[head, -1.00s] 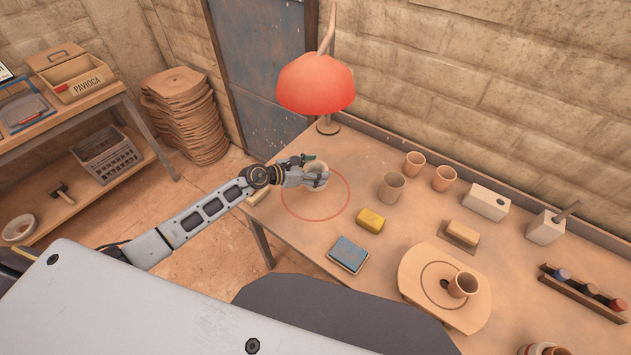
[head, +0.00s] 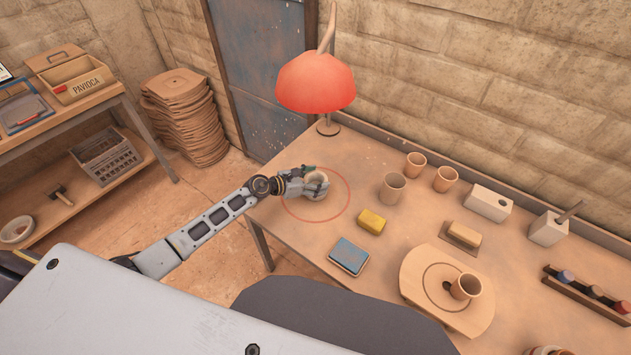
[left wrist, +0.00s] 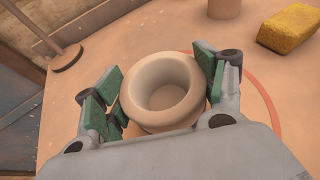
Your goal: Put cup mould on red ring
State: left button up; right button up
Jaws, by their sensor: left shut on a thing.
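The cup mould (left wrist: 163,90) is a pale round cup with a thick rim, upright between the green-padded fingers of my left gripper (left wrist: 160,92). The gripper is shut on it. In the head view the cup mould (head: 317,183) and my left gripper (head: 314,184) are over the upper left part of the red ring (head: 347,204), a thin circle on the table. The ring (left wrist: 272,103) shows to the right of the cup in the left wrist view. Whether the cup's base touches the table is hidden. My right gripper is out of view.
A yellow sponge (head: 371,221) lies just right of the ring, and a blue pad (head: 348,256) lies in front. Several clay cups (head: 392,188) stand to the right. A red lamp (head: 316,84) stands behind. The rest of the ring's inside is clear.

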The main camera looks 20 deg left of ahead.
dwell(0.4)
pick_arm(q)
jog(key=o, duration=0.8)
jog(key=shift+f, duration=0.2)
jog(key=o, duration=0.4)
jog(key=shift+o, duration=0.2)
jog(key=shift+r, duration=0.25)
